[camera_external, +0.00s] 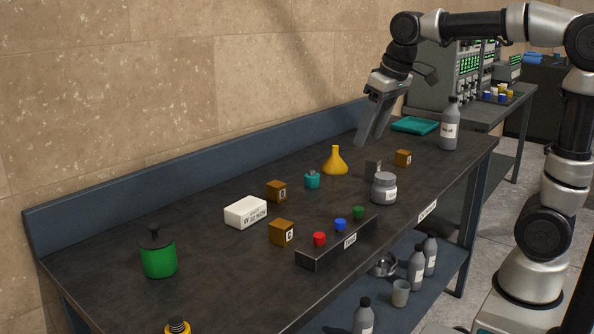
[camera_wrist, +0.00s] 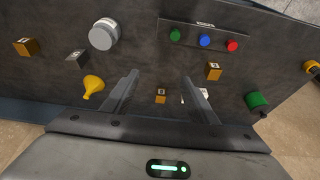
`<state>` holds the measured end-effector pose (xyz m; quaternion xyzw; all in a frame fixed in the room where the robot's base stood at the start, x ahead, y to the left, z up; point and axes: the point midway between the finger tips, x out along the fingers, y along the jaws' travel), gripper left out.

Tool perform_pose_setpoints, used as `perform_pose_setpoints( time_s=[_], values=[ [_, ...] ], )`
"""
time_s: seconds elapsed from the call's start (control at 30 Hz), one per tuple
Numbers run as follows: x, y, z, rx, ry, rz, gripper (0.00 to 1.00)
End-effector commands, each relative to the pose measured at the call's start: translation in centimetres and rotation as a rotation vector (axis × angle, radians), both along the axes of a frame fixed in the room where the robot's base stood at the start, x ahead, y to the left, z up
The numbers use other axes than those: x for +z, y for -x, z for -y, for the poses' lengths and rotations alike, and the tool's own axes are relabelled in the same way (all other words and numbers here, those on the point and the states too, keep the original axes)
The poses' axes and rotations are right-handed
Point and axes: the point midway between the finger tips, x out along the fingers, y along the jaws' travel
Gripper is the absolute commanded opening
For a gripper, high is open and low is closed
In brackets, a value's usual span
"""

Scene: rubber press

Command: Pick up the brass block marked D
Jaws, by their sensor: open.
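Three brass-coloured blocks with small labels stand on the dark bench: one at the far right (camera_external: 403,158), one near the middle (camera_external: 276,191) and one closer to the front (camera_external: 281,232). In the wrist view these are the left block (camera_wrist: 26,47), the block between the fingers' lines (camera_wrist: 160,96) and the right block (camera_wrist: 213,72). The labels are too small to tell which is D. A grey block (camera_external: 373,168), also in the wrist view (camera_wrist: 76,60), stands near the far-right one. My gripper (camera_external: 368,140) is open and empty above the bench's back right; its fingers show in the wrist view (camera_wrist: 160,77).
A rack (camera_external: 335,247) with coloured knobs lies at the front edge. A green canister (camera_external: 158,258) stands left, a bottle (camera_external: 449,128) right.

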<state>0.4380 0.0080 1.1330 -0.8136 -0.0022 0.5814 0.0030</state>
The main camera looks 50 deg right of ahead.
Motion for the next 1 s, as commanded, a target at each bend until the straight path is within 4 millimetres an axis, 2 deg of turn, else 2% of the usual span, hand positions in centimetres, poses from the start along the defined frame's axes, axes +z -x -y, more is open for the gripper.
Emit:
perform_pose_setpoints(
  time_s=[0.03, 0.2, 0.33, 0.5, 0.6, 0.7, 1.0],
  values=[
    [2.3, -3.0, -0.2, 0.001, -0.001, -0.029, 0.53],
    [4.6, -11.3, -0.9, -0.001, -0.002, -0.107, 0.53],
    [4.6, -17.0, -1.6, -0.001, -0.001, -0.165, 0.53],
    [2.4, -22.8, -2.4, -0.001, 0.002, -0.241, 0.53],
    [0.5, -24.9, -2.8, -0.001, 0.004, -0.279, 0.53],
    [-1.3, -26.2, -3.1, -0.003, 0.005, -0.306, 0.53],
    [-5.0, -26.9, -3.4, -0.003, 0.007, -0.335, 0.53]
  ],
)
